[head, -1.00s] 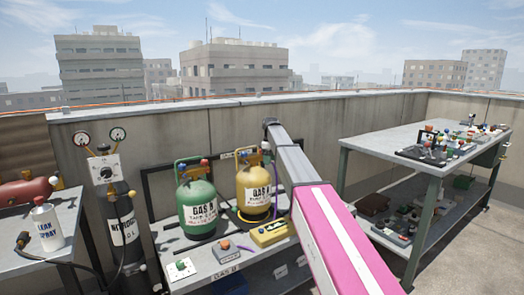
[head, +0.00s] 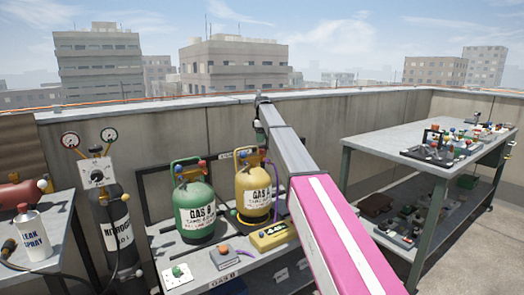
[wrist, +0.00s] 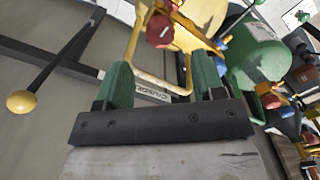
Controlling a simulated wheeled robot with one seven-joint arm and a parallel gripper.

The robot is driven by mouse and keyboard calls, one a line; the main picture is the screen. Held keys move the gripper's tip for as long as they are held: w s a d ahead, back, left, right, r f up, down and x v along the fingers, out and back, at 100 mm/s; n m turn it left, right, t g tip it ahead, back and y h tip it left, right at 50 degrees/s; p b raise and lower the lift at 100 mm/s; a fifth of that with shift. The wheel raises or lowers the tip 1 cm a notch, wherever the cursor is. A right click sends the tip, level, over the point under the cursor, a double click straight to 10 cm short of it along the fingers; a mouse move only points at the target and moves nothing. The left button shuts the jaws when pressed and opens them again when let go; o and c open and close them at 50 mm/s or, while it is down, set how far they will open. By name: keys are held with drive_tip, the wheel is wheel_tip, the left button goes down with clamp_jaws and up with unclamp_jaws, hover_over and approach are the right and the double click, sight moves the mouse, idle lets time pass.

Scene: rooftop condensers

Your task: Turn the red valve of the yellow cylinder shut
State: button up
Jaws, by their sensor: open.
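The yellow cylinder (head: 253,188), labelled GAS A, stands on the bench against the wall in the head view. In the wrist view its yellow handle frame (wrist: 147,75) and red valve (wrist: 158,30) show beyond the fingers, near the top of the picture. A blue knob shows at the right of the frame. In the head view my gripper is small, above the yellow cylinder and partly hidden by my arm.
A green cylinder (head: 194,208) stands close to the left of the yellow one, with its own red and blue knobs. A dark nitrogen cylinder (head: 111,228) with gauges stands further left. A yellow meter (head: 272,236) lies in front. A metal table (head: 398,141) stands at right.

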sight(262, 151)
wheel_tip(262, 151, down, 7)
drive_tip(key=shift+r, duration=0.1)
drive_tip(key=c, duration=0.9)
